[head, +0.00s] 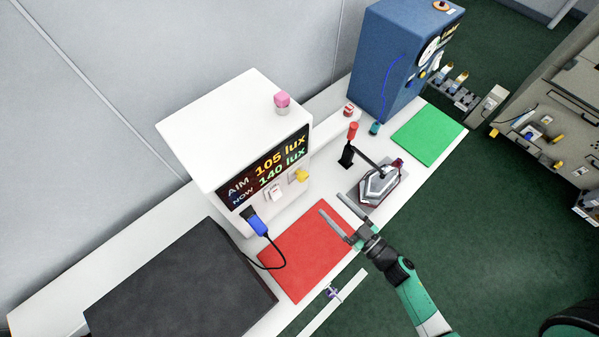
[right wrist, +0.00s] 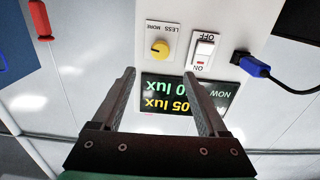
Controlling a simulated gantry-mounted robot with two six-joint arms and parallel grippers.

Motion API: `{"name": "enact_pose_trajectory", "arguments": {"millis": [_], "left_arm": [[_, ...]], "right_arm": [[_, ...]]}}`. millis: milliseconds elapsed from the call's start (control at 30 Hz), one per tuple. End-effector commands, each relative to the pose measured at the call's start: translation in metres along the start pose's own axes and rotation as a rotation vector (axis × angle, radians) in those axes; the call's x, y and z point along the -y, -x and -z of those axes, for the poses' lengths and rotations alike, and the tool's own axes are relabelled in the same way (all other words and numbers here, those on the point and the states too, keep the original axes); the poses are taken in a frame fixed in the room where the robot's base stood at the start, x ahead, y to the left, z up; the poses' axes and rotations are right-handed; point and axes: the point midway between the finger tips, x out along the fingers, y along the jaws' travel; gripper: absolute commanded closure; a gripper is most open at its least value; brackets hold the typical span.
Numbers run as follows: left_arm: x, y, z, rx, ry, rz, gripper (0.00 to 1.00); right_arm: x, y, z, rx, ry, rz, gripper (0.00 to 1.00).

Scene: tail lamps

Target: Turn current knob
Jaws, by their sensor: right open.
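The yellow knob (head: 302,176) is on the front of a white box (head: 215,135), below a display (head: 262,165) reading AIM 105 lux and NOW 140 lux. In the right wrist view the knob (right wrist: 160,49) sits on a plate marked LESS and MORE, upside down there. My right gripper (head: 330,204) is open and empty, in front of the box and apart from the knob. In the right wrist view its fingertips (right wrist: 158,72) spread to either side of the knob's line. My left gripper is not in view.
A switch (head: 274,192) and a blue plug (head: 257,224) with a black cable are left of the knob. A red mat (head: 300,255) lies in front. A lamp (head: 380,187) in a fixture with a red-handled clamp (head: 351,132) stands to the right. A green mat (head: 428,134) lies beyond.

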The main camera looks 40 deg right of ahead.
Motion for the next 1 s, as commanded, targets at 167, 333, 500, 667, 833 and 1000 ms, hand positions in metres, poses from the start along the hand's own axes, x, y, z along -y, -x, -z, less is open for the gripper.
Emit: {"name": "enact_pose_trajectory", "arguments": {"millis": [167, 333, 500, 667, 833, 1000], "left_arm": [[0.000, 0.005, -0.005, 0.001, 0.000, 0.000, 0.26], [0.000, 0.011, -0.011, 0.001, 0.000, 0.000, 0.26], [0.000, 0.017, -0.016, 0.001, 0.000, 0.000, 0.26], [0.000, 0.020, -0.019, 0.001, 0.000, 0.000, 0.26], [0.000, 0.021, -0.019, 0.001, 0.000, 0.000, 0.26], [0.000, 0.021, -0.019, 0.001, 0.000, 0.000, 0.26]], "right_arm": [[0.000, -0.014, -0.002, -0.005, 0.003, 0.004, 0.23], [0.001, -0.049, -0.003, -0.006, 0.004, 0.006, 0.23], [0.001, -0.087, -0.002, -0.007, 0.003, 0.004, 0.23], [0.000, -0.110, -0.002, -0.005, 0.002, 0.002, 0.23], [0.000, -0.118, -0.001, -0.003, 0.002, 0.001, 0.23], [0.000, -0.117, 0.000, -0.003, 0.001, 0.001, 0.23]]}}
